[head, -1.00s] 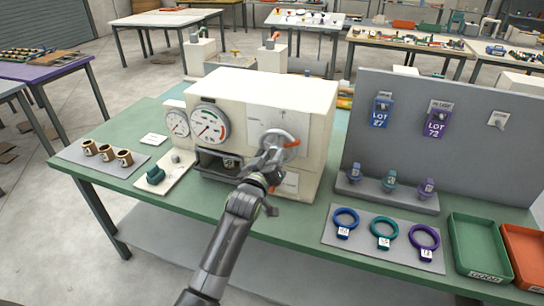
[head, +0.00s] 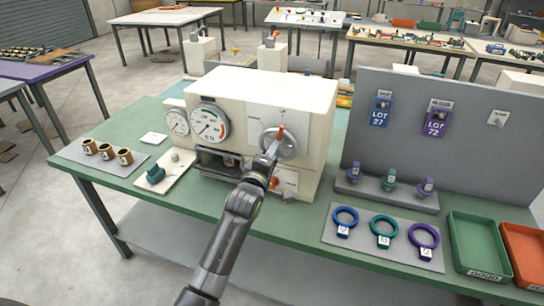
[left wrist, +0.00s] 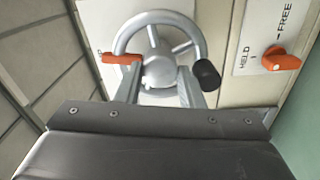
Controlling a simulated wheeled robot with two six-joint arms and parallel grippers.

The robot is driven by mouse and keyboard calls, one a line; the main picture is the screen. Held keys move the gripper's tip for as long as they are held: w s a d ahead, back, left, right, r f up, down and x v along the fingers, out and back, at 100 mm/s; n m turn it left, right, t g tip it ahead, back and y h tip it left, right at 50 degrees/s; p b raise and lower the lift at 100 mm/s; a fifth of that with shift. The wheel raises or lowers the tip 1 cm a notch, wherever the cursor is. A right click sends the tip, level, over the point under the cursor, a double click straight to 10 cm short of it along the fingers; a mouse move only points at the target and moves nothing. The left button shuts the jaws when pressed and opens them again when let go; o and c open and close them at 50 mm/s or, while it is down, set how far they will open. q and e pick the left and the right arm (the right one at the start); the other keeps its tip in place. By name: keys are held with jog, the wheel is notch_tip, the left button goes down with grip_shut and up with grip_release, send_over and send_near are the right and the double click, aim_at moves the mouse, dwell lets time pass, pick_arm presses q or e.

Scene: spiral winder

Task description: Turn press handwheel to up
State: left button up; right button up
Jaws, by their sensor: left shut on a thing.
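The press handwheel (head: 292,148) is a grey spoked wheel on the front of the cream press. Its orange pointer (head: 281,132) points up in the head view. In the left wrist view the pointer (left wrist: 122,58) lies to the left, beside a partly hidden label ending in P. My left gripper (head: 273,151) is at the wheel, with its fingers (left wrist: 160,90) on either side of the hub, shut on the handwheel. A black knob (left wrist: 206,75) sits on the rim by the right finger. My right gripper is not in view.
An orange lever (left wrist: 282,58) beside HELD and FREE marks is close to the wheel. The press (head: 250,95) has two gauges on the left. A grey panel (head: 465,125) with tags stands to the right, with rings on a mat (head: 340,256) before it.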

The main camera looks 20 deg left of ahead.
pick_arm(q)
jog(key=shift+n, duration=1)
jog(key=o, duration=0.7)
jog(key=s+b, duration=0.4)
jog(key=s, duration=1.3)
jog(key=shift+s+a, duration=0.2)
jog(key=shift+a, duration=0.1)
